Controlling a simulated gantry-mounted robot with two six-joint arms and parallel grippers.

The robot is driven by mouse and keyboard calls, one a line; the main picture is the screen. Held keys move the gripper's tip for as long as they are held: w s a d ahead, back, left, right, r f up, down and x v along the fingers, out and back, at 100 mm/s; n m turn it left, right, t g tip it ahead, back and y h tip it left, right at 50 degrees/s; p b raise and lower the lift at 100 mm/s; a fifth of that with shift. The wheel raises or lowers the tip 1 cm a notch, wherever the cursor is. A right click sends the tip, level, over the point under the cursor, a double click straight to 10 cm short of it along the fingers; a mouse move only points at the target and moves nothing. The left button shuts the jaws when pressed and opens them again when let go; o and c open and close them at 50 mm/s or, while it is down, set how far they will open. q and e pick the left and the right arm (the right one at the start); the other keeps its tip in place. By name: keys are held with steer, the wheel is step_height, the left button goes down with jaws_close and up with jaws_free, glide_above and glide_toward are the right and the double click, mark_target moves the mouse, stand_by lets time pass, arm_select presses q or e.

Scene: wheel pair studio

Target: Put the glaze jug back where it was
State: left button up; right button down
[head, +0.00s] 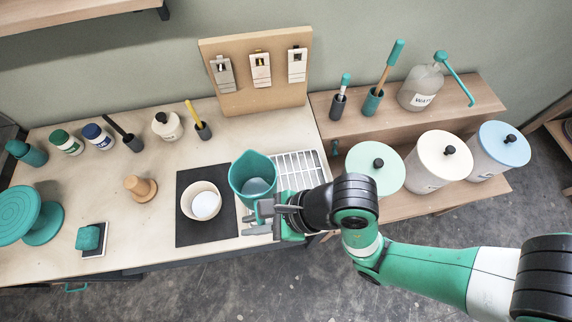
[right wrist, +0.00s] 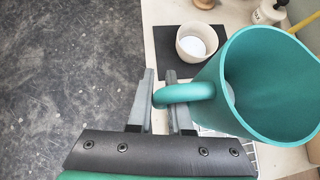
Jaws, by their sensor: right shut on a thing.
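The glaze jug is a teal open-topped jug (head: 252,173) with something pale inside. In the head view it is between the black mat and the white wire rack, roughly upright. It fills the right side of the right wrist view (right wrist: 268,85). My right gripper (head: 254,216) is at its near side, and in the right wrist view its two fingers (right wrist: 160,75) are shut on the jug's handle (right wrist: 185,93). I cannot tell whether the jug's base touches the bench. My left gripper is not in view.
A cream bowl (head: 201,201) with pale contents sits on the black mat (head: 190,238), close left of the jug. The wire rack (head: 300,168) lies to the right. A wooden stamp-like piece (head: 140,188) stands further left. Lidded bins (head: 444,158) stand right of the bench.

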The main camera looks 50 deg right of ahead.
steer(key=d+f, duration=0.2)
steer(key=d, duration=0.1)
steer(key=d+f+b, duration=0.1)
steer(key=d+f, duration=0.1)
steer(key=d+f+b, duration=0.1)
steer(key=d+f, duration=0.2)
steer(key=shift+s+d, duration=0.3)
steer(key=shift+s, duration=0.1)
steer(key=shift+d+f, duration=0.2)
steer(key=shift+d, duration=0.05)
steer(key=shift+d+f+b, duration=0.15)
steer(key=shift+f+b, duration=0.05)
steer(key=shift+f, duration=0.75)
steer(key=shift+d+f+b, duration=0.1)
steer(key=shift+f+b, duration=0.05)
steer(key=shift+f, duration=0.75)
steer(key=shift+f, duration=0.15)
steer(key=c, duration=0.8)
jaws_free()
steer(key=shift+c, duration=0.2)
